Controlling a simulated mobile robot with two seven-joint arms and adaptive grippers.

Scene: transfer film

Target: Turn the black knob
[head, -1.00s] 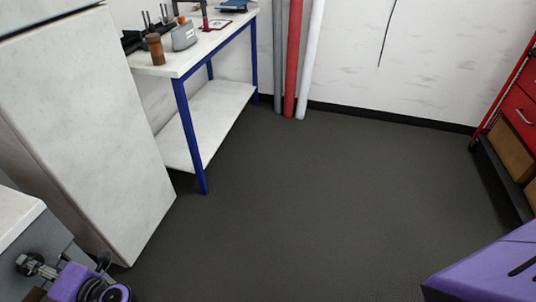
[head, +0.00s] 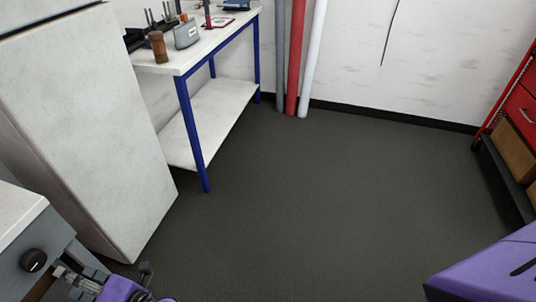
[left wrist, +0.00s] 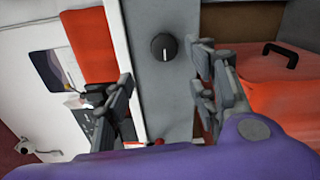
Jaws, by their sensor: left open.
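The black knob (head: 33,260) is on the grey front panel of a white-topped cabinet at the lower left of the head view. It has a thin light mark on its face. In the left wrist view the knob (left wrist: 163,47) shows whole, framed between the fingers. My left gripper (head: 108,277) is to the right of the knob, apart from it, and partly cut off by the frame's bottom. In the left wrist view the left gripper (left wrist: 164,64) is open with nothing between its fingers. My right gripper is out of view; only a purple arm link shows.
A white fridge-like cabinet (head: 85,135) stands just behind the knob's cabinet. A blue-legged workbench (head: 200,55) and a red drawer unit (head: 520,105) are farther back. The dark floor (head: 320,200) is clear. An orange surface with a black handle (left wrist: 285,55) shows in the left wrist view.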

